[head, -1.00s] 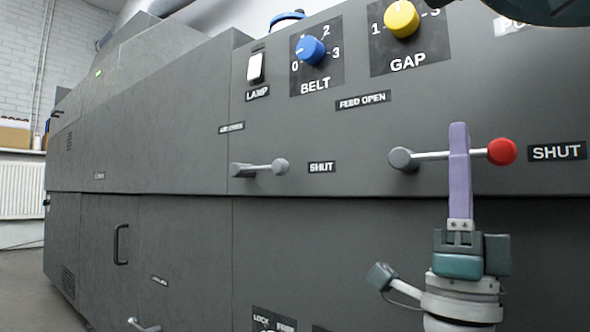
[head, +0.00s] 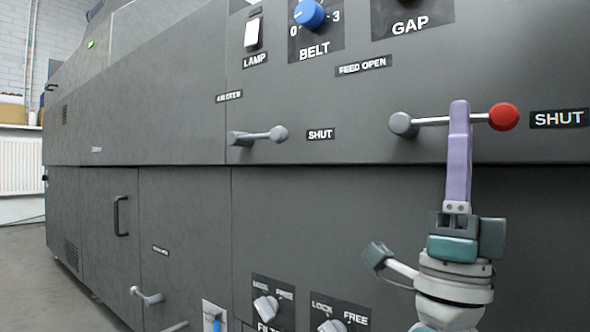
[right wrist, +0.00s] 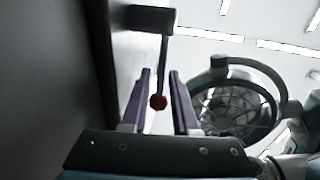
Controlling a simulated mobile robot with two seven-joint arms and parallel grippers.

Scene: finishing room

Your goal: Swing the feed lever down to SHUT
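The feed lever (head: 435,121) is a pale rod with a red knob (head: 502,117) on a grey round pivot (head: 403,124). It lies about level, its knob toward the SHUT label (head: 559,118); the FEED OPEN label (head: 362,66) is above and left of the pivot. My right gripper (head: 459,106), with purple fingers, points up across the rod just left of the knob. In the right wrist view, the gripper (right wrist: 160,76) is open, the red knob (right wrist: 158,102) showing between its parted fingers with gaps either side. My left gripper is out of view.
A similar grey lever (head: 262,136) with its own SHUT label sits to the left. Above are the LAMP switch (head: 252,33) and blue BELT knob (head: 309,13). White knobs (head: 266,307) and a door handle (head: 121,216) are lower on the machine's front.

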